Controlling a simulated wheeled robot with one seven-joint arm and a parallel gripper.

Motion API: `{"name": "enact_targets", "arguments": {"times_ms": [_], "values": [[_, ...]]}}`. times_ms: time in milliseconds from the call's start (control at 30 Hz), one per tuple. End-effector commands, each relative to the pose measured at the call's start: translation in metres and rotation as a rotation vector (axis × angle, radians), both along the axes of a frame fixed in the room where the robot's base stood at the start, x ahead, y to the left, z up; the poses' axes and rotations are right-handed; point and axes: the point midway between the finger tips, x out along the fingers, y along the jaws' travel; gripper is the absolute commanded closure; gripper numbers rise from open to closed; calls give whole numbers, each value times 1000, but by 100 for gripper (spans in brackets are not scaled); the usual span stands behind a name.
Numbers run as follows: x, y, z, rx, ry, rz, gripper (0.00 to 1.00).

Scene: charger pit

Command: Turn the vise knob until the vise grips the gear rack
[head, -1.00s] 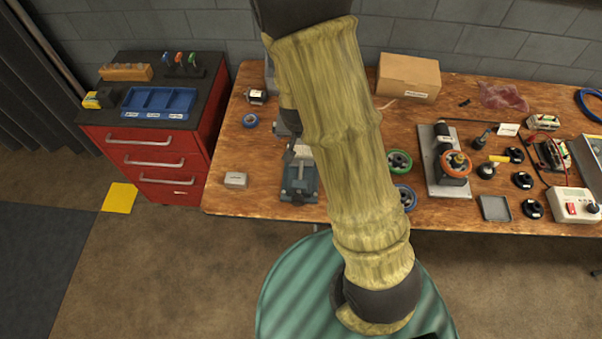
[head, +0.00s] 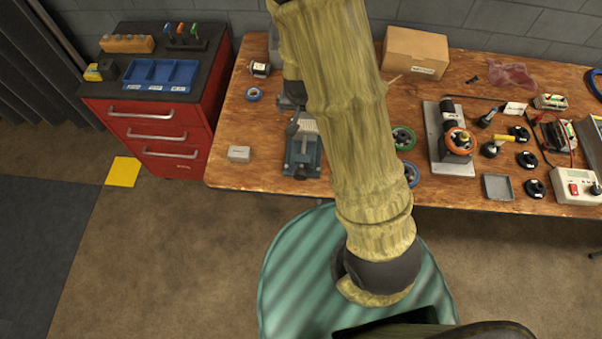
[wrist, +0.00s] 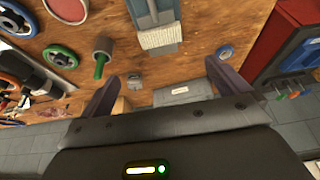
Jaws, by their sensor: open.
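The vise (head: 303,158) is a blue-grey tool near the front edge of the wooden workbench, left of my arm. A pale ribbed piece, perhaps the gear rack (head: 309,126), sits at its jaws; I cannot tell whether it is gripped. The wrist view shows the vise (wrist: 143,10) and the pale piece (wrist: 160,37) at the top, beyond my fingers. In the head view my arm hides most of the gripper.
A small labelled box (head: 238,154) lies left of the vise, and a blue ring (head: 253,94) farther back. A green-rimmed wheel (head: 403,138) and a metal-plate fixture (head: 451,168) stand to the right. A red drawer cabinet (head: 158,135) adjoins the bench's left end.

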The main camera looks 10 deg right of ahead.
Motion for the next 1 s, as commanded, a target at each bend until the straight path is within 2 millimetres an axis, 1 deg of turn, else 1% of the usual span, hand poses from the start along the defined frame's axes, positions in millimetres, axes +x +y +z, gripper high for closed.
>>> {"name": "enact_targets", "arguments": {"times_ms": [400,467,500,567,600,633,767,867,1000], "values": [[0,0,0,0,0,0,0],[0,0,0,1,0,0,12],[-1,0,1,2,1,2,20],[-3,0,5,8,5,7,31],[-6,0,8,14,9,12,39],[-9,-1,12,19,13,18,39],[-29,-2,36,51,42,67,39],[-52,-4,60,69,69,123,39],[-90,-11,90,66,108,211,39]]}}
